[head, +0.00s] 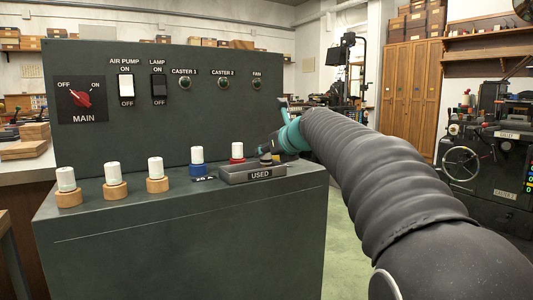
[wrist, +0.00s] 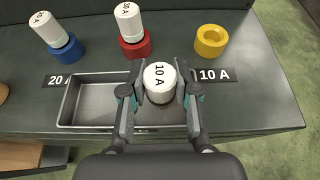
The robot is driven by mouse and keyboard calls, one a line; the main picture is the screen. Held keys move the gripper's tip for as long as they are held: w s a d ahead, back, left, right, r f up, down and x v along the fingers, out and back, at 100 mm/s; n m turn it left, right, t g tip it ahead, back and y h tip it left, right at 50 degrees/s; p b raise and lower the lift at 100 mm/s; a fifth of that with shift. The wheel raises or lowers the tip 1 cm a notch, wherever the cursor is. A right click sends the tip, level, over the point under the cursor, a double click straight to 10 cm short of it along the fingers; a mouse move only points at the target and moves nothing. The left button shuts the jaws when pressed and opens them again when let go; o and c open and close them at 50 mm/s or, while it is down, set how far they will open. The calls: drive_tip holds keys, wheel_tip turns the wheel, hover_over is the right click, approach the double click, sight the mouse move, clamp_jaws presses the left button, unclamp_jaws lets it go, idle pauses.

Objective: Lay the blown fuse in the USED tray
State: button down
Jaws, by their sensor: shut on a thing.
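My gripper (wrist: 161,80) is shut on a white fuse (wrist: 160,84) marked 10 A, one finger on each side of it. The fuse is over the right part of the grey metal USED tray (wrist: 68,103); whether its lower end touches the tray floor is hidden. The visible left part of the tray is empty. In the head view my gripper (head: 268,150) is at the tray (head: 230,178), and the fuse is mostly hidden there.
Behind the tray, a blue holder (wrist: 67,50) and a red holder (wrist: 135,44) each carry a white fuse. A yellow holder (wrist: 211,40) is empty. Several white fuses in wooden holders (head: 115,190) stand to the left. The upright switch panel (head: 150,110) rises behind.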

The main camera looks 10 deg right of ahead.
drive_tip(key=shift+f, duration=0.15)
drive_tip(key=c, duration=0.9)
unclamp_jaws()
drive_tip(key=shift+o, duration=0.2)
drive_tip(key=shift+s+d+r, duration=0.1)
drive_tip(key=shift+s+r, duration=0.1)
drive_tip(key=shift+r, duration=0.1)
drive_tip(key=v, duration=1.1)
drive_tip(key=shift+s, duration=0.3)
